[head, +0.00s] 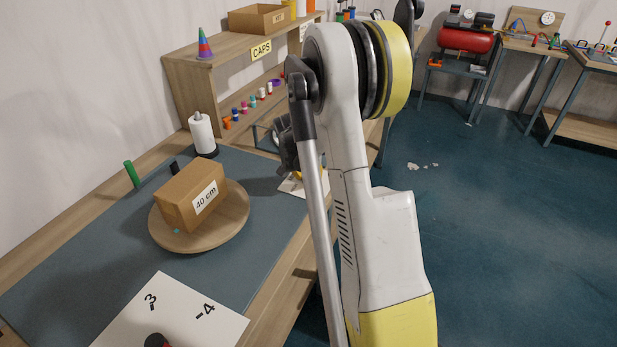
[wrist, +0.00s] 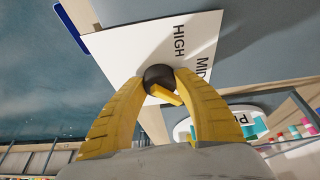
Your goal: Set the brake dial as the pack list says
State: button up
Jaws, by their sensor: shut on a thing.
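The brake dial is a round black knob (wrist: 158,75) with a yellow pointer (wrist: 167,97), on a white card (wrist: 130,50) in the wrist view. The card reads HIGH, and a second word beginning MID is partly cut by the shadow and edge. My gripper (wrist: 161,82) has its two yellow fingers shut on the knob, one on each side. The pointer slants to the lower right in that view. Any third mark is hidden. In the head view, part of a white card (head: 291,188) shows beside my arm, which hides the dial. I cannot make out a pack list.
A box marked 40 cm (head: 194,197) sits on a round wooden turntable (head: 165,235). Another card (head: 200,315) with -3 and -4 lies at the front. Open floor (head: 500,220) lies right.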

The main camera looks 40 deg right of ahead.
jog(key=n+t, duration=0.1)
jog(key=n, duration=0.1)
jog(key=n+y, duration=0.1)
jog(key=n, duration=0.2)
jog(key=shift+s+d+t, duration=0.1)
jog(key=shift+s+t, duration=0.05)
jog(key=shift+t, duration=0.25)
jog(key=shift+n+t+y, duration=0.4)
jog(key=shift+n+y, duration=0.4)
jog(key=shift+n, duration=1.6)
jog(key=o, duration=1.2)
jog(key=v, duration=1.2)
